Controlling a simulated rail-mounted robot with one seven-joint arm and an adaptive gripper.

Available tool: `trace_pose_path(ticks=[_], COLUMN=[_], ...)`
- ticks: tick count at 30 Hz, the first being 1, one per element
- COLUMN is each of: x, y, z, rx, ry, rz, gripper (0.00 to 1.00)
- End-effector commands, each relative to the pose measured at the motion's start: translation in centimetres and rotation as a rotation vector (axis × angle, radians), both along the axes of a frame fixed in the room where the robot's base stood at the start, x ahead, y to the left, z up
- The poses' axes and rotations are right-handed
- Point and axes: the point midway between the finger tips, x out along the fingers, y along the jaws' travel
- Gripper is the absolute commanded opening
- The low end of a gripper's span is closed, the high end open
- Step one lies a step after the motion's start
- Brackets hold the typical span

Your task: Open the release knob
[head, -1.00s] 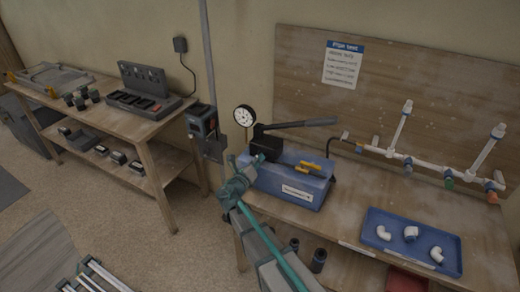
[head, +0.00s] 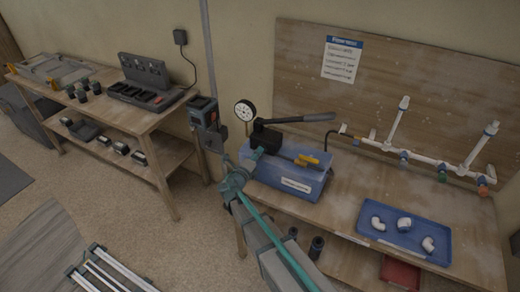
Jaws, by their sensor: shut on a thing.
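The test pump is a blue tank (head: 290,180) with a white label, a black pump block (head: 266,138) and a long dark lever (head: 305,118) pointing right. A round white gauge (head: 244,110) stands at its back left. My gripper (head: 256,156) reaches the left end of the pump, just below the black block, and is shut. The release knob itself is not distinguishable; my gripper covers that spot, so what lies between the fingers is hidden. A yellow part (head: 308,160) shows on top of the tank.
White pipework with upright stubs (head: 397,125) runs along the back of the bench (head: 350,205). A blue tray (head: 433,256) with white fittings lies at front right. A grey vertical pole (head: 207,60) stands left of the pump. A second bench (head: 150,120) is at left.

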Motion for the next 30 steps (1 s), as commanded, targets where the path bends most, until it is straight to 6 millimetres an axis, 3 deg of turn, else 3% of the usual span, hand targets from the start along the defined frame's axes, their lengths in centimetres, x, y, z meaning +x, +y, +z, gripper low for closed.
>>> trace_pose_path(ticks=[6, 15, 23, 30], x=[-0.03, -0.03, -0.03, -0.03], y=[0.0, 0.01, 0.0, 0.01], z=[-0.03, -0.03, -0.03, -0.03], rx=[-0.139, -0.152, -0.314, -0.332], ry=[0.067, 0.073, 0.15, 0.159], rz=[0.001, 0.001, 0.001, 0.001], gripper=[0.0, 0.0, 0.0, 0.0])
